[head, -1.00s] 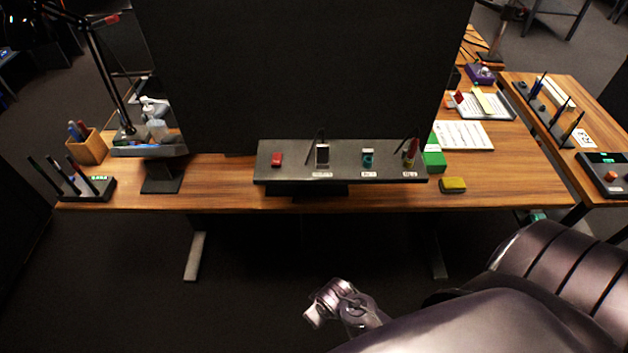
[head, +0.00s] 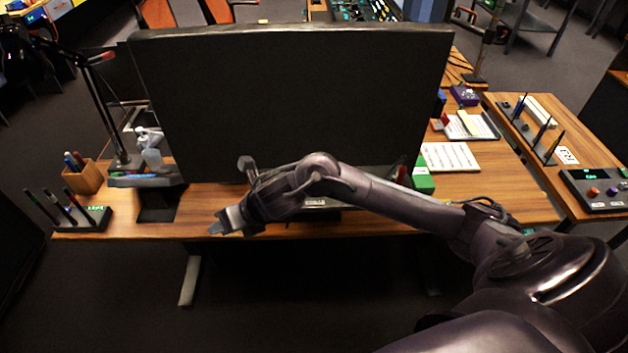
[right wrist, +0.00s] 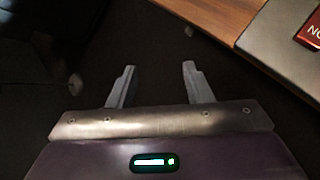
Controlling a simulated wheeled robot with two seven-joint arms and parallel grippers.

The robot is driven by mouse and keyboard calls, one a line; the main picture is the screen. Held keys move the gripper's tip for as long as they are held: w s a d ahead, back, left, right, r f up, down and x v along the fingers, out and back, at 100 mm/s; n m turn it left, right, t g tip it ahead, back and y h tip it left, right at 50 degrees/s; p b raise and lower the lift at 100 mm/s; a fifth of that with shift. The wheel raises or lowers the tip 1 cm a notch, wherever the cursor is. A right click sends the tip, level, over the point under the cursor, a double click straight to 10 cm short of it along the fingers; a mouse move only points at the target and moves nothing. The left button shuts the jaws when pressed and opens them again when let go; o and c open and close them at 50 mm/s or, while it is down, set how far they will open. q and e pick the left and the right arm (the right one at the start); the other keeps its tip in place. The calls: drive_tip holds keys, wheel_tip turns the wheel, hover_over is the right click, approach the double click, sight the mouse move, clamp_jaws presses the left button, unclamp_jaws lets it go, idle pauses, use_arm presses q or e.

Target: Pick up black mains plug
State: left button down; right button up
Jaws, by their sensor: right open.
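I cannot make out a black mains plug in either view. My right arm crosses in front of the dark panel (right wrist: 283,52) on the desk and hides most of it in the head view. My right gripper (head: 229,223) is at the desk's front edge, left of the panel. In the right wrist view the gripper (right wrist: 159,68) is open, its two fingers apart and empty over the dark floor. A red block (right wrist: 310,32) with partly cut-off white lettering shows on the panel at the upper right. My left gripper is not in view.
A large black monitor (head: 290,100) stands behind the panel on the wooden desk (head: 185,225). A pen stand (head: 95,218), pen cup (head: 84,178) and lamp (head: 105,110) are at left. A green box (head: 423,182) and white sheet (head: 450,157) are at right.

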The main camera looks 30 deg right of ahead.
drive_tip(key=d+r+n+g, duration=0.1)
drive_tip(key=d+n, duration=0.1)
drive_tip(key=d, duration=0.3)
drive_tip(key=w+d+r+n+h, duration=0.1)
drive_tip(key=d+n, duration=0.2)
drive_tip(key=d, duration=0.2)
drive_tip(key=w+d+r+n+g, duration=0.1)
drive_tip(key=d+n, duration=0.2)
drive_tip(key=d, duration=0.2)
drive_tip(key=shift+w+d+g, duration=0.15)
drive_tip(key=shift+w+g, duration=0.05)
drive_tip(key=shift+g, duration=0.1)
drive_tip(key=s+d+r+n+g, duration=0.1)
drive_tip(key=d+r, duration=0.1)
drive_tip(key=d, duration=0.3)
drive_tip(key=s+d+r+n, duration=0.2)
drive_tip(key=d+r, duration=0.1)
drive_tip(key=d, duration=0.2)
drive_tip(key=shift+g+h, duration=0.3)
drive_tip(key=shift+g, duration=0.1)
drive_tip(key=p+x, duration=0.1)
drive_tip(key=x, duration=0.2)
drive_tip(key=p+x, duration=0.2)
drive_tip(key=x, duration=0.2)
drive_tip(key=shift+s+a+f, duration=0.15)
drive_tip(key=shift+a+f, duration=0.05)
drive_tip(key=shift+a, duration=0.1)
drive_tip(key=shift+f, duration=0.2)
drive_tip(key=c, duration=1)
